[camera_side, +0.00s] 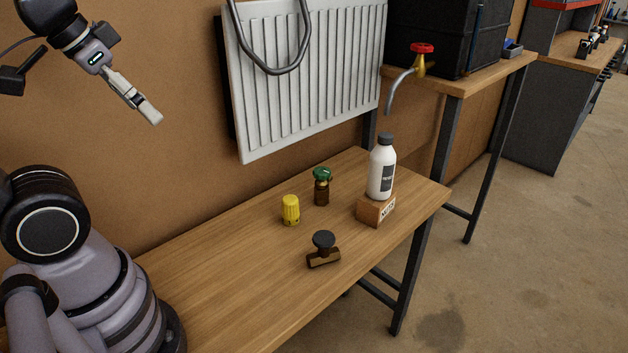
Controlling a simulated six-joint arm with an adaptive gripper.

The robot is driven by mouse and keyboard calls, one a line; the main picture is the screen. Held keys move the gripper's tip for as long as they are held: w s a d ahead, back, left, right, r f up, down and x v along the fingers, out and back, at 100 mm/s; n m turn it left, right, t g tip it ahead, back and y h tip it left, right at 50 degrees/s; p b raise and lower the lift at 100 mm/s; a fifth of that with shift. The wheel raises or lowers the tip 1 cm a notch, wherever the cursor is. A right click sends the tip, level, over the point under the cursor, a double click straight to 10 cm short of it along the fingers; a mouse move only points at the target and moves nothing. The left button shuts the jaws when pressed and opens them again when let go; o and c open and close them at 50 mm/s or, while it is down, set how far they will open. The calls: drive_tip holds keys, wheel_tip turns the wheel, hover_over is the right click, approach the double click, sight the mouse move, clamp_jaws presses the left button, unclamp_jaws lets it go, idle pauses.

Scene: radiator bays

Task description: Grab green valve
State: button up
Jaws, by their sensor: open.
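The green valve (322,186) stands on the wooden table, with a green top on a dark brownish body. My gripper (150,115) is at the upper left of the side view, high above the table and well apart from the valve. Its fingers point down and to the right. It is open, and nothing shows between the fingers, though they overlap from this angle.
A yellow capped piece (290,210) stands just left of the valve, and a black-knobbed valve (323,249) lies nearer the front. A white bottle (381,168) stands on a wooden block (371,209) to the right. A radiator (300,85) hangs behind. The table's left part is clear.

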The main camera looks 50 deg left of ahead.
sight(319, 185)
drive_tip(key=w+f+n+t, duration=0.15)
drive_tip(key=w+f, duration=0.45)
drive_tip(key=w, duration=0.7)
drive_tip(key=w+f+n+t, duration=0.15)
drive_tip(key=w+f, duration=0.45)
drive_tip(key=w, duration=0.6)
drive_tip(key=w+a+f+t+y, duration=0.2)
drive_tip(key=f, duration=0.8)
drive_tip(key=w+a+f+t+y, duration=0.2)
drive_tip(key=f, duration=0.8)
drive_tip(key=shift+n, duration=0.4)
drive_tip(key=x, duration=1.1)
drive_tip(key=r+x, duration=0.1)
drive_tip(key=x, duration=0.1)
drive_tip(key=shift+w+a+f, duration=0.1)
drive_tip(key=shift+w+a, duration=0.15)
drive_tip(key=shift+w, duration=0.1)
drive_tip(key=shift+c, duration=0.2)
